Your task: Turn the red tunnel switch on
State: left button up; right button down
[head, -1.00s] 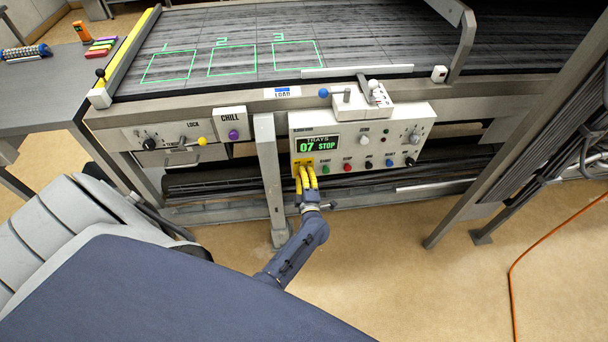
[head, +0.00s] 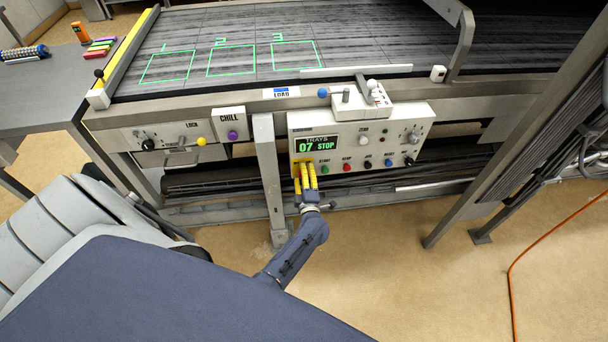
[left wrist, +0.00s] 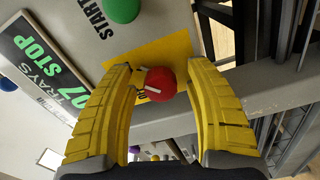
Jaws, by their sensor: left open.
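In the left wrist view a round red knob (left wrist: 160,84) with a white pointer line sits on a yellow plate (left wrist: 155,58) on the light control panel. My left gripper (left wrist: 160,70) is open, with one yellow finger on each side of the knob. I cannot tell whether either finger touches it. In the head view the left gripper (head: 305,170) is at the lower left of the control panel (head: 400,140), below the green display (head: 318,145). Its fingers hide the red knob there. My right gripper is not in view.
A green button (head: 325,169) marked START and a red button (head: 346,167) sit in a row right of the gripper. A grey post (head: 268,170) stands close on the left. A purple button (head: 233,134) and a yellow-knobbed lever (head: 201,141) are farther left.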

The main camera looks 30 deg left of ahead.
pick_arm(q)
jog(key=v, duration=1.2)
dwell(0.3)
jog(key=s+d+f+m+g+h, duration=0.1)
jog(key=s+d+f+m+h, duration=0.25)
jog(key=f+m, duration=0.35)
jog(key=s+d+f+m+h, duration=0.3)
jog(key=s+f+m+h, duration=0.15)
jog(key=f, duration=0.55)
jog(key=s+d+f+m+g+h, duration=0.1)
jog(key=s+d+f+m+h, duration=0.4)
jog(key=f, duration=0.3)
jog(key=s+a+f+m+g, duration=0.2)
jog(key=s+f, duration=0.3)
jog(key=s, duration=0.6)
jog(key=s+a+f+m+g+y, duration=0.1)
jog(key=s+a+f+m+g, duration=0.2)
jog(key=s, duration=0.8)
jog(key=s+a+f+m+g, duration=0.3)
jog(key=s+f+m+g, duration=0.2)
jog(key=s+f, duration=0.3)
jog(key=s, duration=0.3)
jog(key=shift+s+a+f, duration=0.15)
jog(key=shift+a+f, duration=0.1)
jog(key=shift+f, duration=0.1)
